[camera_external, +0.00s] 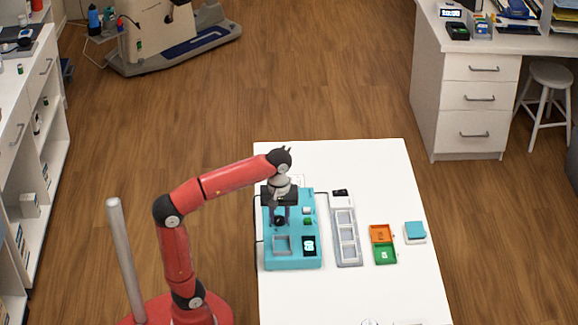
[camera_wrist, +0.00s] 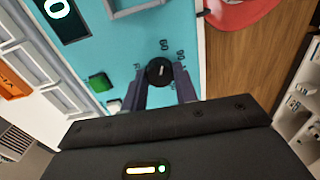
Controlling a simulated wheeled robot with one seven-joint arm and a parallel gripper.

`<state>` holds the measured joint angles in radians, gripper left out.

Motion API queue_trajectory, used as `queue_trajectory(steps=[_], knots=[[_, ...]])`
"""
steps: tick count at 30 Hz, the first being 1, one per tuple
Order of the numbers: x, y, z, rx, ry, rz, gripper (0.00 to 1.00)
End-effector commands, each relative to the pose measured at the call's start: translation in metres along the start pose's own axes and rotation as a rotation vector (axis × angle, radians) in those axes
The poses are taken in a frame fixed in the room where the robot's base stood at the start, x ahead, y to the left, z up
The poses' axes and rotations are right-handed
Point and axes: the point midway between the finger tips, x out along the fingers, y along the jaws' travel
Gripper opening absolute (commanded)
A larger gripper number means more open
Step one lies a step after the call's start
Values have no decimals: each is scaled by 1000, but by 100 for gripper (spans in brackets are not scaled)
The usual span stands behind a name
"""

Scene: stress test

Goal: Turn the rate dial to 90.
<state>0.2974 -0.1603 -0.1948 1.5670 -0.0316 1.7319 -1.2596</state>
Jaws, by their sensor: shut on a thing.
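The rate dial is a round black knob (camera_wrist: 159,72) with a light pointer mark, on the teal device (camera_external: 290,262). Number marks, among them 60 and 90, stand beside it in the wrist view. My gripper (camera_wrist: 163,82) is over the dial with its two dark fingers on either side of it, shut on it. In the external view my gripper (camera_external: 280,217) reaches down onto the left part of the device. A dark display (camera_external: 309,245) on the device shows a white digit, which looks like 0 in the wrist view. A green button (camera_wrist: 100,82) and a white button (camera_wrist: 114,105) sit near the dial.
The device stands on a white table (camera_external: 360,165). To its right are a grey tray (camera_external: 346,238), an orange and green bin pair (camera_external: 382,244) and a teal-topped block (camera_external: 415,230). The table's far end is mostly clear.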

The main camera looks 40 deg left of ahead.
Motion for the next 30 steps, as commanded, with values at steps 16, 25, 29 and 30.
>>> queue_trajectory(steps=[16,25,29,30], knots=[[-2,0,0,368,1,0,6],[-1,0,0,595,1,1,6],[-1,0,0,667,1,1,6],[-1,0,0,684,1,1,6]])
